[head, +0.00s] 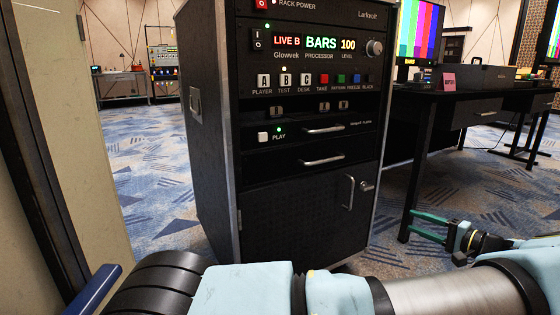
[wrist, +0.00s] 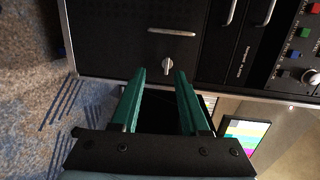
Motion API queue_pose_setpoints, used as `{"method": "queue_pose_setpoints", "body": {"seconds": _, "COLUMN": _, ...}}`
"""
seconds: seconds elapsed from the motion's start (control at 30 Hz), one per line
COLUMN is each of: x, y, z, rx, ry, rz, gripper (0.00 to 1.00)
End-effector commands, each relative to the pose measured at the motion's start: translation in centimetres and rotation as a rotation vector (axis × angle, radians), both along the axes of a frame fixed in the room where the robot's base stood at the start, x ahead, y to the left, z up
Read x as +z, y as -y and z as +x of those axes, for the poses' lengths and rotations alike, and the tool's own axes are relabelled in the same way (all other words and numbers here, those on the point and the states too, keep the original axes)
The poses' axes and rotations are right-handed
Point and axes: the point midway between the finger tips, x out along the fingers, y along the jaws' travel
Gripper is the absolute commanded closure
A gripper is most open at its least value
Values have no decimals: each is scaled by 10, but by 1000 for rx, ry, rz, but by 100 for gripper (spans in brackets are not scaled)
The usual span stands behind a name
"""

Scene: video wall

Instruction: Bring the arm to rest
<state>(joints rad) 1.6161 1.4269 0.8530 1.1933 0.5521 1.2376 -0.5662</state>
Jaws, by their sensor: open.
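My arm (head: 420,294) lies across the bottom of the head view, with light blue and metal links. My gripper (head: 412,221) is at the right, low beside a black table leg, with its two green fingers pointing left. In the wrist view my gripper (wrist: 160,74) is open, with clear space between the fingers and nothing held. The black rack cabinet (head: 300,205) stands upright ahead. The wrist view shows its front turned sideways, with the lock (wrist: 167,66) just beyond the fingertips in the picture. I cannot tell the exact distance to it.
A black table (head: 455,100) with a colour-bar monitor (head: 420,30) stands at the right. A pale door or wall panel (head: 75,120) is close at the left. Blue patterned carpet (head: 150,190) is clear between panel and cabinet. A far bench (head: 122,76) stands at the back left.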

Motion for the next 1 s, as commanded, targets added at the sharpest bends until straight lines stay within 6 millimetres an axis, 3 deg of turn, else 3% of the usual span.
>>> {"method": "queue_pose_setpoints", "body": {"seconds": 0.27, "x": 2, "y": -80, "z": 43, "rx": 172, "ry": -167, "rz": -81, "gripper": 55}}
{"method": "queue_pose_setpoints", "body": {"seconds": 0.37, "x": 2, "y": -125, "z": 58, "rx": 262, "ry": -261, "rz": -140, "gripper": 55}}
{"method": "queue_pose_setpoints", "body": {"seconds": 0.5, "x": 3, "y": -208, "z": 67, "rx": 417, "ry": -437, "rz": -287, "gripper": 55}}
{"method": "queue_pose_setpoints", "body": {"seconds": 0.7, "x": 12, "y": -304, "z": 43, "rx": 579, "ry": -654, "rz": -567, "gripper": 55}}
{"method": "queue_pose_setpoints", "body": {"seconds": 1.0, "x": 59, "y": -387, "z": -26, "rx": 652, "ry": -777, "rz": -1007, "gripper": 55}}
